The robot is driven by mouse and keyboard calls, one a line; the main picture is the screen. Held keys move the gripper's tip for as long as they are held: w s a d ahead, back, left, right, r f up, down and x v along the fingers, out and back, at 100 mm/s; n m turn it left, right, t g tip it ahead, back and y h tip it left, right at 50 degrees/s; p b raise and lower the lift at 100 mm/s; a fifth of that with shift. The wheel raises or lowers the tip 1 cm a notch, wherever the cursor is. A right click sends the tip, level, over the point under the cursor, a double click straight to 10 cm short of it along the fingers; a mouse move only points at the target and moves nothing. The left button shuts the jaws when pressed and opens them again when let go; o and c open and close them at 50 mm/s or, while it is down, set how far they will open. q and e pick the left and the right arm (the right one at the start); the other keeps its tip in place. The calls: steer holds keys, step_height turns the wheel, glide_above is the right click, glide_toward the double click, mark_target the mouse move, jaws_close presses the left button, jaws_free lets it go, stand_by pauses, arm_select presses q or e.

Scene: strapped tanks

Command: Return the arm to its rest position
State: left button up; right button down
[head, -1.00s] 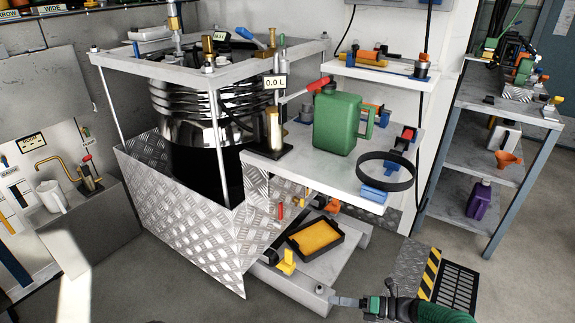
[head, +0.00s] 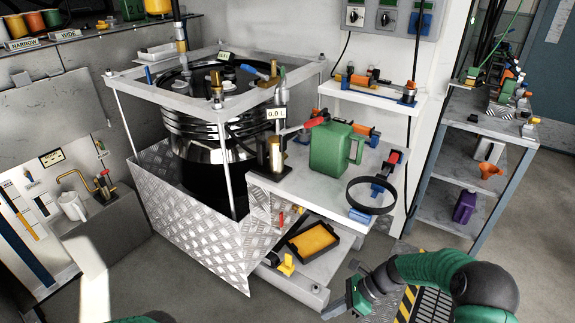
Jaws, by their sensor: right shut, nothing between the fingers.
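My right arm (head: 430,268), green with black joints, comes in from the lower right. Its gripper (head: 336,309) is low in the picture, over the floor in front of the metal stand. The fingers point left and are shut with nothing between them. The gripper is apart from the stand's foot and from the shelf. A green piece at the bottom edge, left of centre, looks like part of my left arm; the left gripper is out of view.
A strapped tank (head: 190,135) stands in a metal frame. Beside it, a shelf (head: 300,185) bears a green jug (head: 331,150) and a black ring (head: 371,197). A yellow-filled tray (head: 313,239) lies below. A rack (head: 452,195) stands at right.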

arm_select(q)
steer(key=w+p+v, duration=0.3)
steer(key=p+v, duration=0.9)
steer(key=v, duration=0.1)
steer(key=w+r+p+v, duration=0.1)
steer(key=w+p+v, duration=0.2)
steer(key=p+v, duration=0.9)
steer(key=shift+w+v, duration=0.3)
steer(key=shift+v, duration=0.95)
arm_select(e)
steer(key=s+d+r+n+t+h, duration=0.1)
steer(key=s+r+n, duration=0.4)
steer(key=r, duration=0.8)
steer(key=s+d+r+n+t+h, duration=0.1)
steer(key=s+d+r+n+h, duration=0.3)
steer(key=r+n, duration=0.5)
steer(key=s+d+r+n+t+h, duration=0.1)
steer(key=s+r+n, duration=0.5)
steer(key=r, duration=1.2)
steer(key=s+d+h, duration=0.1)
steer(key=h, duration=0.1)
steer(key=shift+s+d+n+t+h, duration=0.3)
steer(key=shift+s+n+h, duration=0.1)
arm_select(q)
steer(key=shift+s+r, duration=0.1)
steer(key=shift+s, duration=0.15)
